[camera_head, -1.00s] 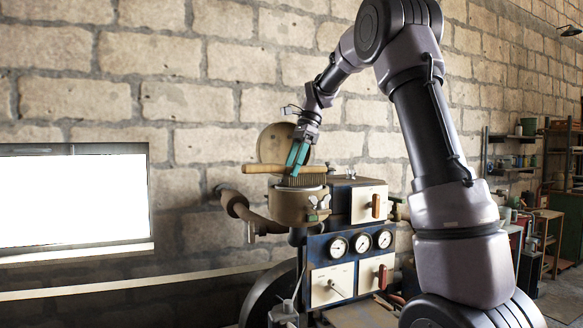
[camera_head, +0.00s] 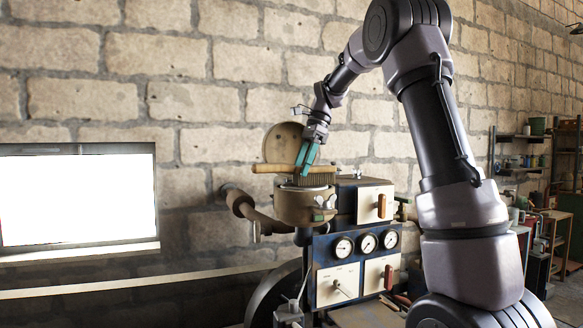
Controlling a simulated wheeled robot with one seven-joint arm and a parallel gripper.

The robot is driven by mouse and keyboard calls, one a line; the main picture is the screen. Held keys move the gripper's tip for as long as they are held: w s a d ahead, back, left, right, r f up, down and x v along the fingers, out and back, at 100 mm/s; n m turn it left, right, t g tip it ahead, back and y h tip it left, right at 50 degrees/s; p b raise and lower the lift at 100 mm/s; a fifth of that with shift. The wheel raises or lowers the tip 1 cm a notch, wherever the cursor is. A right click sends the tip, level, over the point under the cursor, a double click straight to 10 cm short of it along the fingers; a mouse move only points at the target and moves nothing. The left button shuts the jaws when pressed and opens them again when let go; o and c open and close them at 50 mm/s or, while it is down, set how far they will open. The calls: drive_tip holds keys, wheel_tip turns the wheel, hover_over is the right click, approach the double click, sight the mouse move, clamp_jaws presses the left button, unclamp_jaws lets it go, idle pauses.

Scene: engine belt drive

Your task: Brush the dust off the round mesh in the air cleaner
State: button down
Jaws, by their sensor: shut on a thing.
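My gripper (camera_head: 306,157) has green fingers and is shut on the wooden handle of a brush (camera_head: 275,168). The brush lies level, its handle pointing left and its dark bristles facing down. The bristles are at the mouth of the air cleaner (camera_head: 301,206), a round tan housing. Its round lid (camera_head: 285,141) stands open behind the brush. The mesh inside the housing is mostly hidden by the rim and brush, so I cannot tell whether the bristles touch it or how much dust is there.
A blue panel with several gauges (camera_head: 366,242) and pale boxes with handles stands right of and below the housing. A curved pipe (camera_head: 244,204) leaves it on the left. A brick wall is behind. Shelves (camera_head: 520,150) stand far right.

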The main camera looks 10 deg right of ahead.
sight(291, 165)
drive_tip(key=a, duration=0.3)
drive_tip(key=shift+s+a, duration=0.1)
drive_tip(key=shift+s, duration=0.25)
drive_tip(key=shift+r, duration=3.8)
